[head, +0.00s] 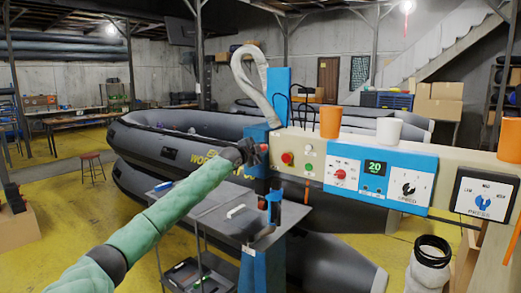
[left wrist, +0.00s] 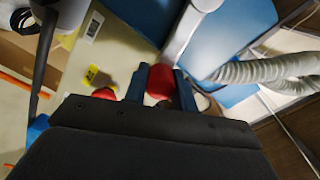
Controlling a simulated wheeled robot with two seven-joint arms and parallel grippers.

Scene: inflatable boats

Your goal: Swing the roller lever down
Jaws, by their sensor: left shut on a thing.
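My left gripper (head: 256,150) is at the left end of the beige control panel (head: 450,160), beside a blue upright (head: 278,92). In the left wrist view its two fingers (left wrist: 160,88) are shut on a red knob (left wrist: 160,80). A pale metal bar (left wrist: 188,28), which looks like the roller lever, runs up from near the knob; their joint is partly hidden by a finger. In the head view the red knob (head: 264,148) shows just past the fingertips, and the lever is mostly hidden by the gripper. My right gripper is not in view.
A red button (head: 287,158) sits close right of the gripper. A blue control box (head: 400,177) reads 20. Orange and white cups stand on the panel. A grey table (head: 225,215) is below my arm. Grey inflatable boats (head: 165,150) lie behind. A pale hose (head: 243,75) curves above.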

